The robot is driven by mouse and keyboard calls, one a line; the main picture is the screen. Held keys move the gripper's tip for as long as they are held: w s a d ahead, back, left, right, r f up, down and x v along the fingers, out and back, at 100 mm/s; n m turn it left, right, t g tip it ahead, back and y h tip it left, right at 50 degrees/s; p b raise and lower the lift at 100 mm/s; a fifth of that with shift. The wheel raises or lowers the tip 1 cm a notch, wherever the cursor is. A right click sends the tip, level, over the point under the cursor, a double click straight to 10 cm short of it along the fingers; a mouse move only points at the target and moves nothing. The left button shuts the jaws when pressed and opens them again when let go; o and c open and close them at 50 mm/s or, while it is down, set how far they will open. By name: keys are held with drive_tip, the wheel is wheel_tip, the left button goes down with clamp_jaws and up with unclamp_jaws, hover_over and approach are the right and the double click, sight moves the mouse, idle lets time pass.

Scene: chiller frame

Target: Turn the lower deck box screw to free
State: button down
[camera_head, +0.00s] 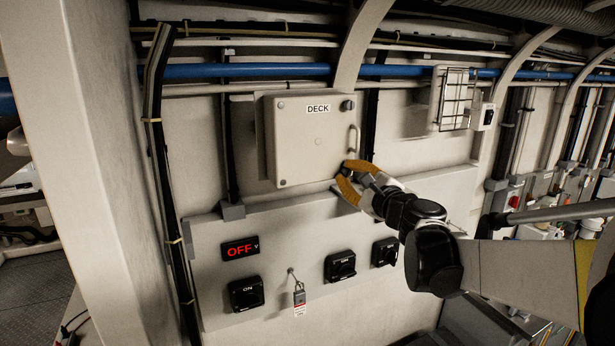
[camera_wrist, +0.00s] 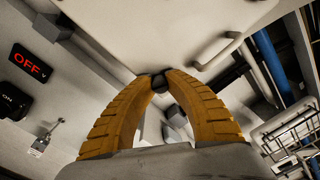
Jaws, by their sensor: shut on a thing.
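The deck box (camera_head: 305,150) is a pale square box on the wall with a "DECK" label, and its door is closed. Its upper screw (camera_head: 347,105) is a dark knob at the top right corner. My gripper (camera_head: 344,180) is at the box's lower right corner, with its orange fingers closed around the lower screw. In the wrist view the lower screw (camera_wrist: 159,82) is a small dark knob between the fingertips of my gripper (camera_wrist: 160,78). The head view hides most of this screw behind the fingers. The box's handle (camera_head: 353,139) is just above my gripper.
A panel below the box carries a red "OFF" display (camera_head: 240,248), several black switches (camera_head: 340,266) and a hanging padlock with a tag (camera_head: 299,296). A caged lamp (camera_head: 455,98) is on the wall to the right.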

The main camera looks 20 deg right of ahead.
drive_tip(key=n+b, duration=0.1)
drive_tip(key=n, duration=0.3)
drive_tip(key=shift+n, duration=0.4)
idle(0.4)
drive_tip(key=c, duration=1.3)
unclamp_jaws()
drive_tip(key=shift+s, duration=0.1)
drive_tip(key=s, duration=1.1)
drive_tip(key=shift+s+d+f, duration=0.2)
drive_tip(key=shift+s, duration=0.2)
